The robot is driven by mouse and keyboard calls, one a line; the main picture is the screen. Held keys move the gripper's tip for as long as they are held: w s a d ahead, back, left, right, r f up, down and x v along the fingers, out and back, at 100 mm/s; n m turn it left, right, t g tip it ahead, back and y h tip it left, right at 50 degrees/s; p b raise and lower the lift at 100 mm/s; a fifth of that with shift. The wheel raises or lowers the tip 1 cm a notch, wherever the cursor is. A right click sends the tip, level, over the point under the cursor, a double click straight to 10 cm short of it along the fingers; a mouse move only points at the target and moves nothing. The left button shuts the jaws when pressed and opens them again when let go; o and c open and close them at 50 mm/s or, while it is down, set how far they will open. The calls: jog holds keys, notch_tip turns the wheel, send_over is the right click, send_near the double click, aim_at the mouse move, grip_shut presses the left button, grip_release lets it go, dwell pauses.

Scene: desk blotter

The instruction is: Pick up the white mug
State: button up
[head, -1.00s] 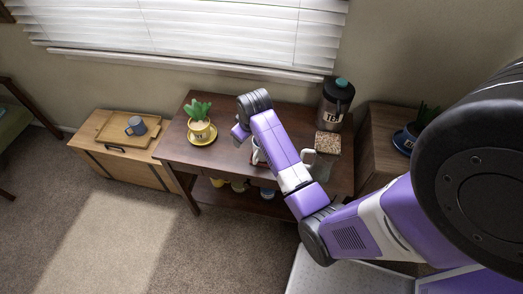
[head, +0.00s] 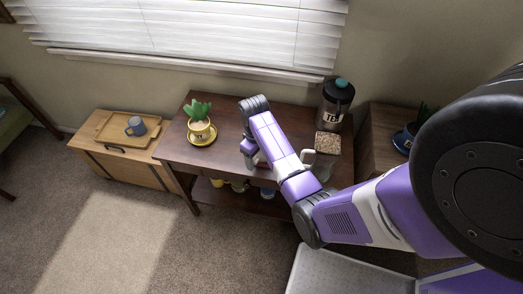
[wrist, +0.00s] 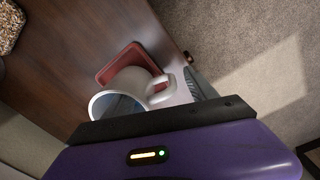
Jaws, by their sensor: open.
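The white mug (wrist: 128,82) shows close in front of my gripper in the wrist view, its handle toward the right of the picture. It is beside or on a small red coaster or tray (wrist: 112,67); the mug's base is hidden. My gripper (head: 249,149) is open. One grey finger shows just right of the mug's handle in the wrist view; the other finger is not clear. The black gripper body covers the mug's near side. In the head view my arm hides most of the mug. I cannot tell whether a finger touches it.
The dark wooden table (head: 222,122) holds a plant in a yellow pot (head: 200,131) on a yellow saucer (head: 203,141) at left. A dark flask (head: 334,103) and a grain-filled container (head: 327,144) stand at right. A low cabinet with a tray (head: 108,132) and blue mug (head: 136,126) is further left.

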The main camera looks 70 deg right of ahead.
jog(key=shift+f, duration=0.4)
jog(key=shift+c, duration=0.3)
grip_shut()
jog(key=shift+r, duration=0.25)
notch_tip(320, 180, up, 20)
jog(key=p, duration=0.7)
jog(key=shift+f, duration=0.25)
